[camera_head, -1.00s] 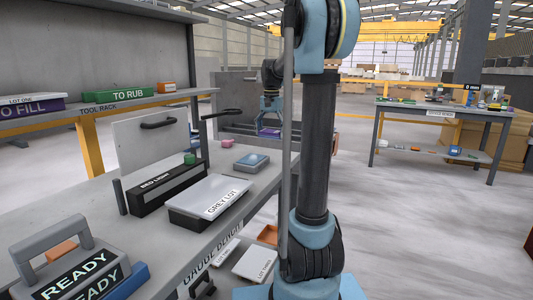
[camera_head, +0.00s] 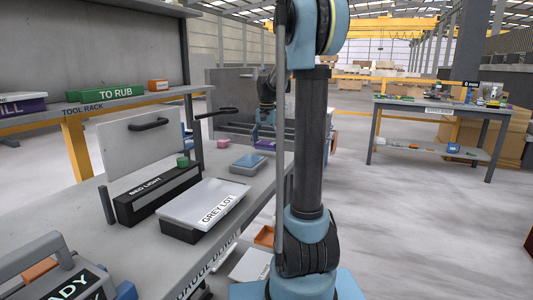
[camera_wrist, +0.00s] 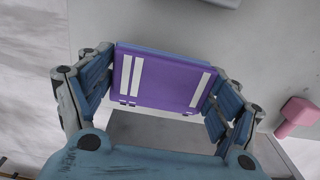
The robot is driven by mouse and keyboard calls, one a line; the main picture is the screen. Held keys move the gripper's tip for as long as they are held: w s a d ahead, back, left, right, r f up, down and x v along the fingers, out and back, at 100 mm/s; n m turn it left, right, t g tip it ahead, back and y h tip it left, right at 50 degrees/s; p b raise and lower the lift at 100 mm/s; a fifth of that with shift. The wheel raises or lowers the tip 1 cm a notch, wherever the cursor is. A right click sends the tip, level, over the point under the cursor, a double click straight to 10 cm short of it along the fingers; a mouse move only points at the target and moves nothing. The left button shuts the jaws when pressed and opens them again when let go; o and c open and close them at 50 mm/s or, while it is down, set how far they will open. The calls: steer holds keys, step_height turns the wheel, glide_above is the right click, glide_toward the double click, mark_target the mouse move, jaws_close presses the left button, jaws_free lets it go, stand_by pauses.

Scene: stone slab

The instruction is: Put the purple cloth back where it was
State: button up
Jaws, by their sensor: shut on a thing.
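The purple cloth (camera_wrist: 138,80) is a flat, folded-looking piece with white stripes and a bluish far edge. My gripper (camera_wrist: 155,85) is shut on it, with one finger at its left side and one at its right in the wrist view. In the head view my gripper (camera_head: 264,130) is at the far end of the bench, partly behind my arm. The purple cloth (camera_head: 265,145) shows small under it. A grey surface lies below the cloth, with a darker grey area near the gripper's base; I cannot tell whether the cloth touches it.
A pink object (camera_wrist: 297,116) lies right of the gripper in the wrist view. On the bench (camera_head: 130,262) are a blue-topped box (camera_head: 249,162), the grey-lidded GREY LOT box (camera_head: 203,205) and the BED LIGHT box (camera_head: 155,195). A rack shelf holds a green TO RUB box (camera_head: 107,93).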

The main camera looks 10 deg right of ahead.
mark_target(267, 142)
steer(key=shift+f, duration=1.6)
steer(key=shift+f, duration=0.1)
steer(key=o, duration=1)
steer(key=shift+o, duration=0.2)
step_height(267, 142, up, 12)
steer(key=shift+r, duration=0.1)
